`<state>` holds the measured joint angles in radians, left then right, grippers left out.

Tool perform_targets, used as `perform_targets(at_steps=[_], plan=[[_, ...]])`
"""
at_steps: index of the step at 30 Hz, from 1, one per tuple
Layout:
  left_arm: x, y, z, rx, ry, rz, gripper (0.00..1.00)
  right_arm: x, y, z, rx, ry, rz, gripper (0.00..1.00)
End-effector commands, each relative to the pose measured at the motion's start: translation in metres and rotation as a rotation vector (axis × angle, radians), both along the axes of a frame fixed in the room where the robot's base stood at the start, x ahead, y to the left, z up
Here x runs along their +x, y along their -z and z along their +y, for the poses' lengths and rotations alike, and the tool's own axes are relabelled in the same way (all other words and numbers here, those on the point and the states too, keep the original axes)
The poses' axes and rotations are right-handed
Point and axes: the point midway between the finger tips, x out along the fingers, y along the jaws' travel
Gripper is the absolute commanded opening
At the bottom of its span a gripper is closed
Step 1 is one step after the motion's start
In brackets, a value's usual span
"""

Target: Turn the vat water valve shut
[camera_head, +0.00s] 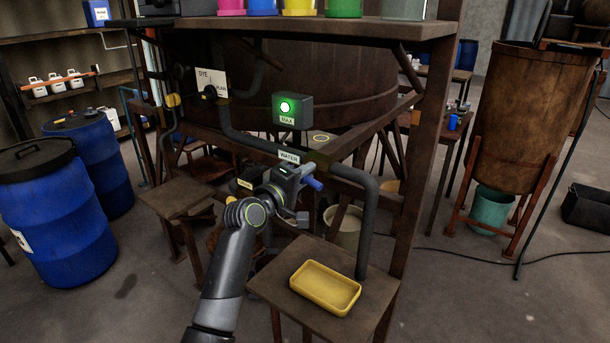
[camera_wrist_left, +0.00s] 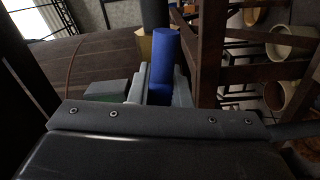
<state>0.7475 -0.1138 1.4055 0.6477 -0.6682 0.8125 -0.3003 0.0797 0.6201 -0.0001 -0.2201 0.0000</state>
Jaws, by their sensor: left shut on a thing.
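The water valve sits on a dark pipe under the small WATER label (camera_head: 289,157) at the front of the wooden stand. Its blue handle (camera_head: 313,183) sticks out to the right of my left gripper (camera_head: 305,172) in the head view. In the left wrist view the blue handle (camera_wrist_left: 165,62) stands between the gripper's two fingers (camera_wrist_left: 162,88), which are shut on it. The valve body is mostly hidden behind the gripper. A box marked MAX (camera_head: 293,110) with a lit green lamp is above the valve. The large brown vat (camera_head: 330,75) is behind. My right gripper is not in view.
A yellow tray (camera_head: 325,287) lies on a small wooden table (camera_head: 370,312) below the valve. The dark pipe (camera_head: 367,225) bends down to its right. Blue barrels (camera_head: 50,220) stand at left. A DYE plate (camera_head: 212,82) is at upper left.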

Motion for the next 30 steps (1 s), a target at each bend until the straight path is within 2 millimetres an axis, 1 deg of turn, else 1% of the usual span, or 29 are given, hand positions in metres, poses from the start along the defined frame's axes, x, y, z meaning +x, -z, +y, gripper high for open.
perform_targets(at_steps=[5, 11, 30], plan=[[0.000, 0.002, 0.000, 0.033, 0.000, -0.023, 0.00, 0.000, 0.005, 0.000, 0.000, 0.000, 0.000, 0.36], [0.000, 0.003, 0.000, 0.124, 0.001, -0.088, 0.00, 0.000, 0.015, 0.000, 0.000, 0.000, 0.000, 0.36], [0.000, 0.004, 0.000, 0.604, 0.000, -0.438, 0.00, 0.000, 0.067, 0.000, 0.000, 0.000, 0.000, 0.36]])
